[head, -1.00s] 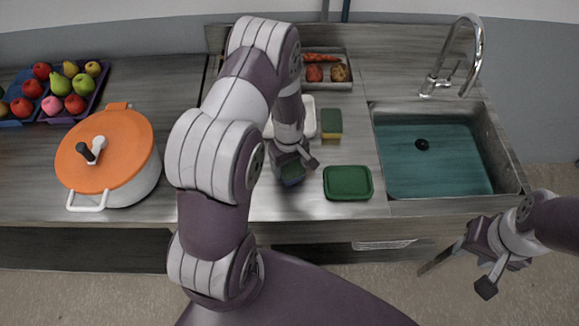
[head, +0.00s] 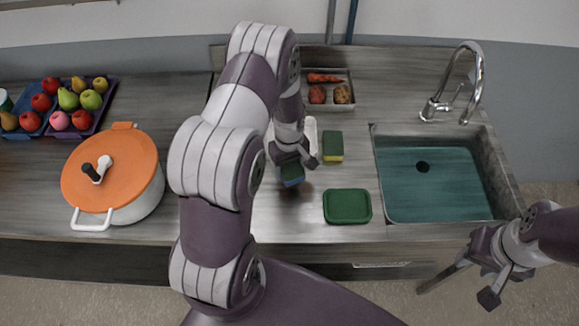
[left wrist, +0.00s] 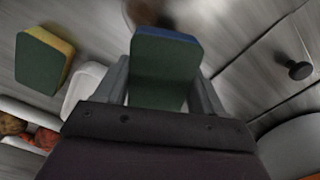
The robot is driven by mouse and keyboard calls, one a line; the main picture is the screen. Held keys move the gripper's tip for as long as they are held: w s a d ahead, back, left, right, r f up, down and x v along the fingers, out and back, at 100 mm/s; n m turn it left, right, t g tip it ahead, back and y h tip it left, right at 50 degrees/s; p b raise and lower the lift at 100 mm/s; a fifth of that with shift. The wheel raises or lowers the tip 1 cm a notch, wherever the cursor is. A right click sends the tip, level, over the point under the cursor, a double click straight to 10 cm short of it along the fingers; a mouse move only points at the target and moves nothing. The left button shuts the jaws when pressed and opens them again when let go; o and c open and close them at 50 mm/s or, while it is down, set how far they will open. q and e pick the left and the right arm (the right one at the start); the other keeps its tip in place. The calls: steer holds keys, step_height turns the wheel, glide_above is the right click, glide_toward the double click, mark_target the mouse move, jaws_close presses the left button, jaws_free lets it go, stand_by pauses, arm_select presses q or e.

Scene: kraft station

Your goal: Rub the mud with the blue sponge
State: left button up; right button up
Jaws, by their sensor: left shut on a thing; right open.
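The blue sponge (head: 292,175), with a dark green face, is held between the fingers of my left gripper (head: 291,160), low over the counter. In the left wrist view the sponge (left wrist: 165,68) sits between both fingers, its green side towards the camera and a blue edge showing. I cannot tell whether it touches the counter. A blurred brown patch (left wrist: 148,12), likely the mud, shows at the top of the left wrist view, partly hidden behind the sponge. In the head view I cannot make the mud out. My right gripper (head: 455,284) is open and empty at the lower right, in front of the counter.
The sink (head: 435,180) is further right. An orange-lidded pot (head: 112,175) stands left. A vegetable tray (head: 347,75) is behind.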

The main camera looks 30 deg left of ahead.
mark_target(289, 164)
arm_select(q)
steer(key=shift+w+a+r+p, duration=0.15)
steer(key=shift+r+p, duration=0.25)
steer(key=shift+r, duration=0.25)
steer(key=shift+w+r+p, duration=0.1)
steer(key=shift+r+p, duration=0.3)
steer(key=shift+r, duration=0.4)
steer(key=shift+s, duration=0.2)
steer(key=shift+w, duration=0.1)
